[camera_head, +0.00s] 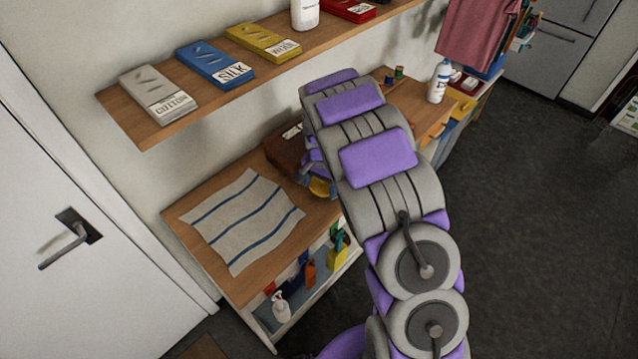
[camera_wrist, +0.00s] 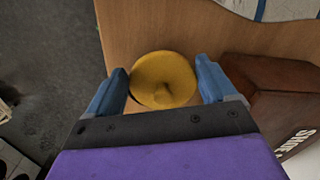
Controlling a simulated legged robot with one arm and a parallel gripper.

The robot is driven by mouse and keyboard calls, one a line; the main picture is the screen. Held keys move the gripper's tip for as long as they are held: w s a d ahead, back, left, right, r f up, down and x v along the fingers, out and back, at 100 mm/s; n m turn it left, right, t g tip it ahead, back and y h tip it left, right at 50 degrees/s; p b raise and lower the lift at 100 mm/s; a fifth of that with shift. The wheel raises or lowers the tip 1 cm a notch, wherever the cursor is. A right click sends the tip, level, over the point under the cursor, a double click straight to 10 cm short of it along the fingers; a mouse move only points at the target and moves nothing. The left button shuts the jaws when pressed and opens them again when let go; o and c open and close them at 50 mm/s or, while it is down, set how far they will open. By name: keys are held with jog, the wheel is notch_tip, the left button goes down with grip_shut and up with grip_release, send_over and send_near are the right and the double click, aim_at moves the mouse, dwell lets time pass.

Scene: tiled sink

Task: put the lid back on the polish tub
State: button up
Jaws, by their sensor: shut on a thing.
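A round yellow piece with a small central bump, which looks like the lid (camera_wrist: 163,80), sits between the two blue fingers of my gripper (camera_wrist: 165,88) in the wrist view. My gripper is shut on it, with a finger at its left and right edges. In the head view a bit of the yellow lid (camera_head: 320,187) shows below my gripper (camera_head: 312,170), over the right part of the wooden bench. My arm covers much of that area. I cannot make out the polish tub in either view; whether it is under the lid is hidden.
A dark brown box (camera_head: 287,150) with lettering stands beside my gripper; it is close on the right in the wrist view (camera_wrist: 275,95). A striped cloth (camera_head: 242,220) covers the bench's left part. A wall shelf (camera_head: 160,128) with several boxes hangs above.

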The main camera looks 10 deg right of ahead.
jog(key=shift+d, duration=1.9)
jog(key=shift+a, duration=0.4)
jog(key=shift+p, duration=0.35)
jog(key=shift+a+f, duration=0.15)
jog(key=shift+a, duration=0.2)
jog(key=shift+a, duration=0.1)
dwell(0.4)
jog(key=o, duration=0.8)
